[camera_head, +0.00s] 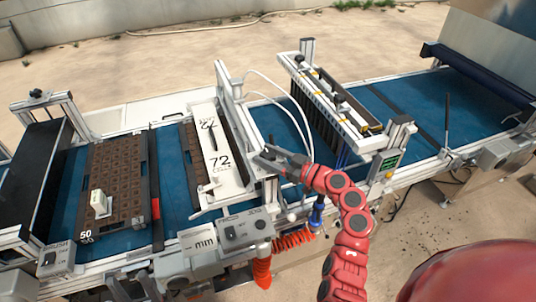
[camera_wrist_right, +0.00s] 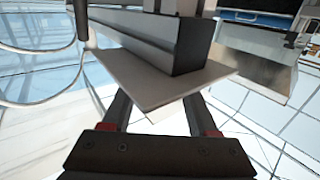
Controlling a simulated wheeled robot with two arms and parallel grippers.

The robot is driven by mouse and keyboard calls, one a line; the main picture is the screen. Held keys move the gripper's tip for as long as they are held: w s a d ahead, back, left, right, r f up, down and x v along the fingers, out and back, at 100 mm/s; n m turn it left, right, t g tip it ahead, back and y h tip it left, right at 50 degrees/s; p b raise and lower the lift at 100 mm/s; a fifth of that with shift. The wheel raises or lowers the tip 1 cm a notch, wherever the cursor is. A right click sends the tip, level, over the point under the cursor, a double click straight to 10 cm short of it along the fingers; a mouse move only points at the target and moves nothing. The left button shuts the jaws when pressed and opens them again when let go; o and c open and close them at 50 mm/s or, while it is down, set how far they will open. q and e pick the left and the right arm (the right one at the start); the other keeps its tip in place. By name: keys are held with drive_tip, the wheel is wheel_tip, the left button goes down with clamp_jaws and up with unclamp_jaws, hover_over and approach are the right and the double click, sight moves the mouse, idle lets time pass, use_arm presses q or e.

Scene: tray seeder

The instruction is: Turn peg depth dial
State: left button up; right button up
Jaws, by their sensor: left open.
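A grey box marked "mm" (camera_head: 205,243) is on the machine's near side. Beside it is a grey control box (camera_head: 245,230) with small knobs. I cannot tell for certain which part is the peg depth dial. My right gripper (camera_head: 272,158) is by the near end of the upright press frame, right of the white "72" plate (camera_head: 218,160). In the right wrist view its fingers (camera_wrist_right: 157,108) are apart, their tips partly hidden by a pale plate (camera_wrist_right: 155,85). Whether they touch it is unclear. Dark fingers of my left gripper (camera_head: 128,288) show at the bottom left edge, open.
A brown cell tray (camera_head: 115,170) with a small cream block (camera_head: 99,202) lies on the blue belt (camera_head: 175,190). Orange coiled hoses (camera_head: 292,240) hang at the near side. A seeding unit (camera_head: 335,100) spans the belt at right. Open floor lies behind.

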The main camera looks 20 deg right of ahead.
drive_tip(key=c, duration=0.8)
drive_tip(key=shift+h, duration=0.3)
